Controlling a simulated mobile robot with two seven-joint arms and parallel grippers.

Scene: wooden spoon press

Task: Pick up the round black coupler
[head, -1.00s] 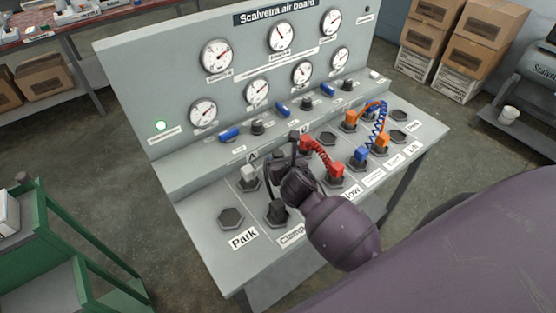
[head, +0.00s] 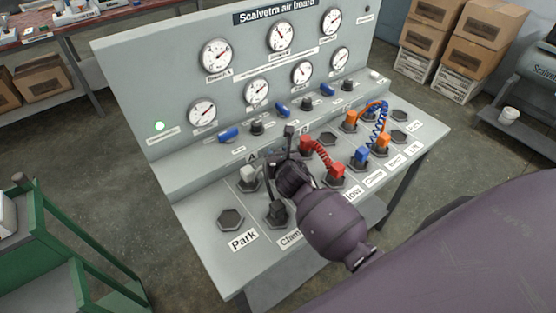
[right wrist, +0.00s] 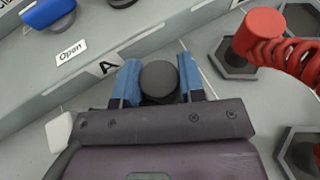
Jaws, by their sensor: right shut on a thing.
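The round black coupler (right wrist: 159,80) sits between the blue finger pads of my right gripper (right wrist: 160,85) in the right wrist view, with a pad against each side. The gripper is shut on it. In the head view my right gripper (head: 284,160) is over the board's sloped deck, between the white coupler and the red ones. The gripper hides most of the held coupler there. My left gripper is not in view.
The grey air board (head: 190,205) carries several gauges and blue valve levers. A white coupler (head: 249,175) is left of my gripper; red couplers on a coiled hose (head: 320,153) are close on the right. The Park socket (head: 231,218) is empty. A green cart (head: 75,225) stands left.

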